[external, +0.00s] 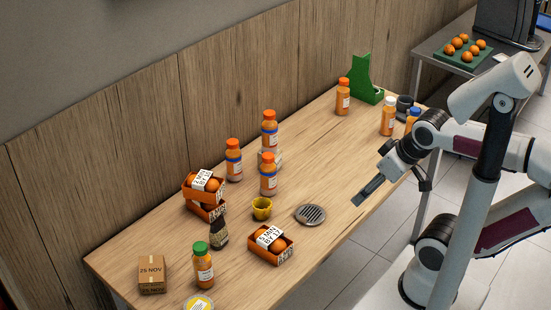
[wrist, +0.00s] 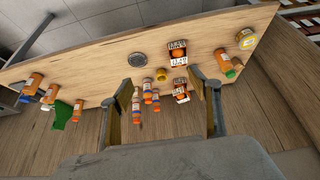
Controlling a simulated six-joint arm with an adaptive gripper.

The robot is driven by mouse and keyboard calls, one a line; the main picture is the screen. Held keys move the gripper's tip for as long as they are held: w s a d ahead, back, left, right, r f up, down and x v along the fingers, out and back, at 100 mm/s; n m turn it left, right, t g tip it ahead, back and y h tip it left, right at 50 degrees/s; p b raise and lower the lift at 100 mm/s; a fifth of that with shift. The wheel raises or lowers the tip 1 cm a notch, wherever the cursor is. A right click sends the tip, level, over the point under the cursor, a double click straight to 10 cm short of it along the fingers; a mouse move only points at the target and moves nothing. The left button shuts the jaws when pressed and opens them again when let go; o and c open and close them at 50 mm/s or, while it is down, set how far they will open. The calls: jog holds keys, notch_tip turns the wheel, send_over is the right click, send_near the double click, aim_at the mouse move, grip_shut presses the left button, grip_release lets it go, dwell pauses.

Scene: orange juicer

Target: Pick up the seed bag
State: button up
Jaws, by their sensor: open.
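A small dark bag with a pale patterned lower part, which looks like the seed bag (external: 219,234), stands upright on the wooden table in the external view. It is between the stacked orange crates and the green-capped bottle. I cannot make it out in the wrist view, where a finger may hide it. My gripper (external: 369,191) is open and empty above the table's right front edge, well to the right of the bag. The wrist view shows its two fingers (wrist: 168,103) spread apart, with bottles visible beyond the gap.
Stacked crates (external: 204,194), a green-capped bottle (external: 203,267) and a cardboard box (external: 152,274) surround the bag. Several juice bottles stand behind. Bare tabletop lies near the grate.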

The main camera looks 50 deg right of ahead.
jog(key=shift+w, duration=0.1)
jog(key=n+t+y, duration=0.1)
jog(key=t+y, duration=0.1)
jog(key=t, duration=0.5)
send_over(220, 226)
jog(key=s+d, duration=0.5)
jog(key=s, duration=0.1)
notch_tip(220, 226, down, 16)
jog(key=shift+s+a+f+n+t+y, duration=0.15)
jog(key=shift+a+f+t, duration=0.4)
jog(key=shift+f, duration=1.2)
jog(key=shift+a+f+n+t+y, duration=0.25)
jog(key=shift+a+f+t, duration=0.3)
jog(key=shift+f, duration=1.2)
jog(key=shift+s+a+f+n+t+y, duration=0.15)
jog(key=shift+a+f+t, duration=0.4)
jog(key=shift+f, duration=1.2)
jog(key=shift+w+a, duration=0.15)
jog(key=shift+g+x, duration=0.25)
jog(key=shift+x, duration=1)
